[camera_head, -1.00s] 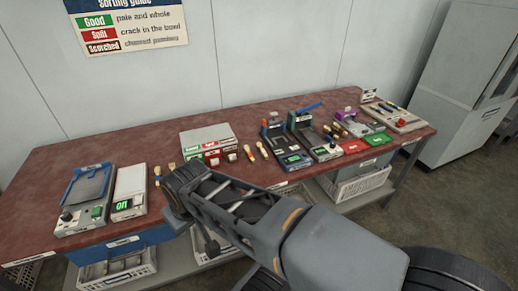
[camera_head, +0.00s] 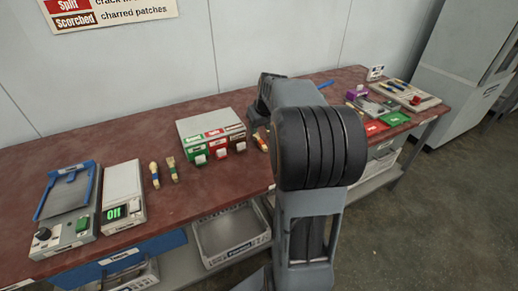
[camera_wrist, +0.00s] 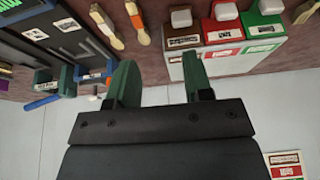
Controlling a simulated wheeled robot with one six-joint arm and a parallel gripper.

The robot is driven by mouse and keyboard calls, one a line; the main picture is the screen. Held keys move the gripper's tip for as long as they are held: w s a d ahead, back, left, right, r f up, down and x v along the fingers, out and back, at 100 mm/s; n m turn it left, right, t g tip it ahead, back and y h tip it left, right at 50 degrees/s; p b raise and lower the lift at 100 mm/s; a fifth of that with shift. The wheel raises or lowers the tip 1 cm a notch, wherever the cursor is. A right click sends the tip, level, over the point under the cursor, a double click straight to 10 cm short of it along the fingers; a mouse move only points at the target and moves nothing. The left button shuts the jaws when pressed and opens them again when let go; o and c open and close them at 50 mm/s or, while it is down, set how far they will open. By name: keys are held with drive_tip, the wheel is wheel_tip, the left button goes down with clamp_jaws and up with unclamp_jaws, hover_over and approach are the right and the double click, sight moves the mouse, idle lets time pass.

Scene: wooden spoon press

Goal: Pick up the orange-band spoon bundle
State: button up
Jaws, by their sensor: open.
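A pale wooden spoon bundle with an orange band (camera_wrist: 138,20) lies on the red-brown bench top at the top of the wrist view. In the head view a small orange part of a bundle (camera_head: 262,142) shows beside my arm, which hides the rest. In the head view my arm hides the fingers.
A box with green, red and brown labelled buttons (camera_head: 210,128) stands beside the bundles. Two more bundles (camera_head: 155,173) (camera_head: 172,169) lie left of it, near a scale (camera_head: 123,194). Dark devices (camera_wrist: 60,42) stand on the other side.

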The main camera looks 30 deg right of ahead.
approach(263, 144)
drive_tip(key=b+x, duration=0.1)
drive_tip(key=x, duration=0.1)
drive_tip(key=shift+w+a+f, duration=0.1)
drive_tip(key=shift+a+f, duration=0.05)
drive_tip(key=shift+f, duration=0.2)
drive_tip(key=shift+x, duration=3.3)
clamp_jaws()
